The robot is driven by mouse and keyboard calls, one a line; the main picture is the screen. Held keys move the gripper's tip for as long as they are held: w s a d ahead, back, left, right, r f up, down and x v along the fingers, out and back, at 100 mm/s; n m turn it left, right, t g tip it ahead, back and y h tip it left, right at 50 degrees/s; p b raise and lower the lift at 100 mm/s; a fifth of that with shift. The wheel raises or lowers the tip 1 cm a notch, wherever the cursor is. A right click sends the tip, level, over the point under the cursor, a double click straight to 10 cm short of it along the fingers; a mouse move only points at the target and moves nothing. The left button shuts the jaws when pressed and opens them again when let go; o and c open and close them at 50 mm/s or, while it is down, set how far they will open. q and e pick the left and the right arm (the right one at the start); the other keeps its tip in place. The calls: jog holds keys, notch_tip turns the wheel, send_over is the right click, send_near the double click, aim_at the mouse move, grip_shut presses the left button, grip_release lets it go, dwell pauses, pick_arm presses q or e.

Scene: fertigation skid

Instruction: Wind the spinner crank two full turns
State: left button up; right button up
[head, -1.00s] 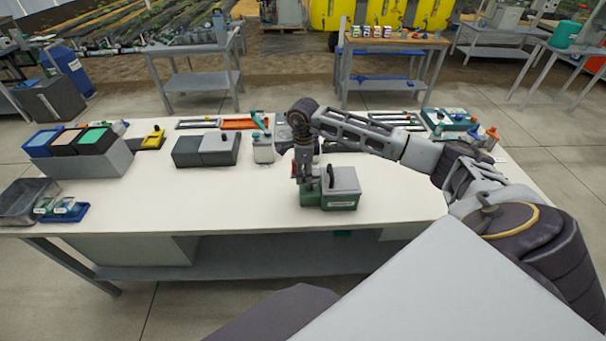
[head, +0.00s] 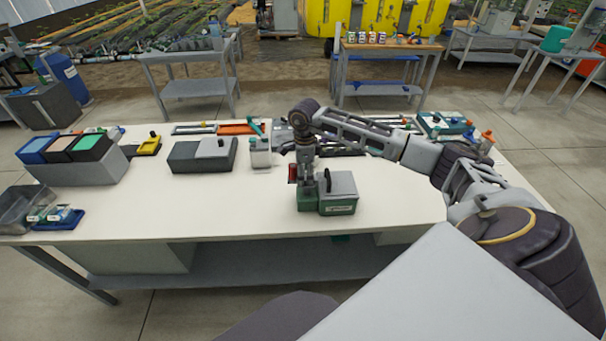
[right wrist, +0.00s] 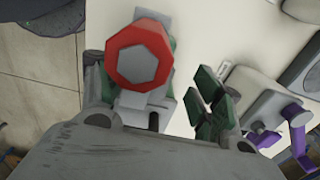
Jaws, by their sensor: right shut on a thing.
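The spinner is a small box on the near middle of the table, with a green body (head: 311,201), a grey lid (head: 342,186) and a black upright piece (head: 328,179). My right gripper (head: 307,178) points down over the box's left side. A small red part (head: 292,173) shows beside its fingers. In the right wrist view a red knob with a grey hexagonal middle (right wrist: 138,57) sits large in front of the fingers. My right gripper is shut on the crank; the contact itself is partly hidden. My left gripper is not in view.
A stand with coloured bins (head: 80,165) and a grey tray (head: 22,208) are at far left. Tabletop left and right of the spinner is clear.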

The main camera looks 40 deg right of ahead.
jog(key=shift+d, duration=0.6)
jog(key=shift+s, duration=0.1)
jog(key=o, duration=0.9)
jog(key=shift+d+f, duration=0.2)
jog(key=shift+f, duration=0.05)
jog(key=shift+c, duration=0.2)
jog(key=shift+a+r, duration=0.1)
jog(key=shift+a, duration=0.25)
notch_tip(320, 180, up, 12)
jog(key=shift+d, duration=0.1)
